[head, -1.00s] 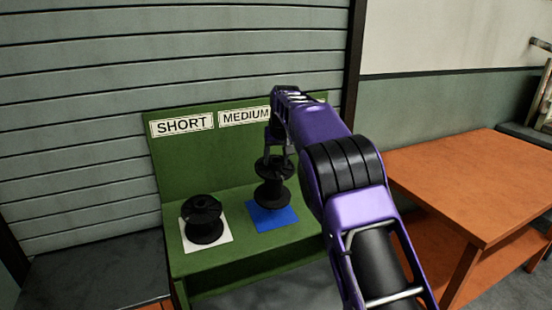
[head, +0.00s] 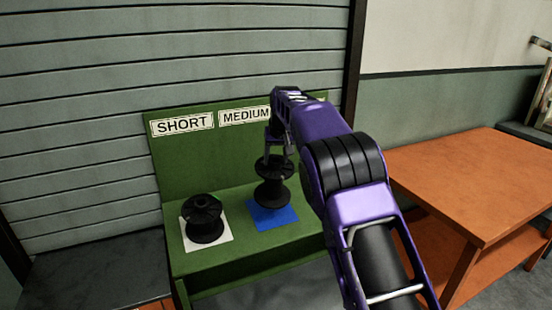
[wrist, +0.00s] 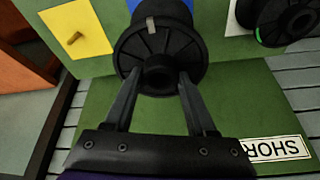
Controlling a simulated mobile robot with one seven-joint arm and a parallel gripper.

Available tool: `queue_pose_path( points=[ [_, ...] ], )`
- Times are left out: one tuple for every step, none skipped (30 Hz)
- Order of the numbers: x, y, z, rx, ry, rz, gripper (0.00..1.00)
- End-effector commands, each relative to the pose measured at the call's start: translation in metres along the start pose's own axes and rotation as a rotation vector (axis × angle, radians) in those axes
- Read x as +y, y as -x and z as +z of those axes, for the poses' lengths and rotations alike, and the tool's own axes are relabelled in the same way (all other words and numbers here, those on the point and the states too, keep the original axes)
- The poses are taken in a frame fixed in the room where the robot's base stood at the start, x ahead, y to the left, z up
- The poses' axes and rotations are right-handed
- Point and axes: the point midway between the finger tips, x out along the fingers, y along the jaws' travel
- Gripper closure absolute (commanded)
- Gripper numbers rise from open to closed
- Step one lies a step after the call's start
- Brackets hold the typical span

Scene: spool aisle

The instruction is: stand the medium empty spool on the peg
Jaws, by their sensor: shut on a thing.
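The medium spool (head: 273,182) is black and upright over the blue square (head: 287,215) on the green stand. I cannot tell whether its base touches the square. My gripper (head: 279,152) is shut on its top from above. In the wrist view, the gripper fingers (wrist: 156,92) lie either side of the spool's hub, and the medium spool (wrist: 160,48) shows its upper flange with a small pale mark. A short wooden peg (wrist: 74,39) sticks up from a yellow square (wrist: 90,25) in the wrist view. My arm hides that square in the head view.
A short black spool (head: 204,218) stands on a white square (head: 190,240) to the left. The green stand (head: 185,262) has a back board with SHORT (head: 182,124) and MEDIUM (head: 245,116) labels. An orange table (head: 470,185) stands to the right, its visible top clear.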

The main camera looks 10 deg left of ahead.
Motion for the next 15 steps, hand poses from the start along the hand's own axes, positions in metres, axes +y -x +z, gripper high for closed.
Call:
queue_pose_path(
  points=[
    [0.0000,0.0005,-0.0005,0.002,0.000,0.000,1.00],
    [0.0001,0.0005,-0.0005,0.002,0.000,0.000,1.00],
    [0.0001,0.0005,-0.0005,0.002,0.000,0.000,1.00],
    [0.0001,0.0004,-0.0005,0.002,0.000,0.000,1.00],
    [0.0001,0.0002,-0.0004,0.002,0.000,0.000,1.00],
    [0.0001,-0.0002,-0.0003,0.002,0.000,0.000,1.00],
    [0.0001,-0.0007,-0.0002,0.002,0.000,0.000,1.00],
    [0.0001,-0.0012,0.0000,0.002,0.000,0.000,1.00],
    [0.0001,-0.0020,0.0002,0.002,0.000,0.000,1.00],
    [0.0002,-0.0027,0.0004,0.002,0.000,0.000,1.00],
    [0.0001,-0.0034,0.0005,0.002,0.000,0.000,1.00],
    [0.0002,-0.0044,0.0008,0.002,0.000,0.001,1.00],
    [0.0002,-0.0051,0.0010,0.002,0.000,0.000,1.00],
    [0.0002,-0.0058,0.0011,0.002,0.000,0.001,1.00],
    [0.0002,-0.0068,0.0014,0.002,0.000,0.001,1.00]
  ],
)
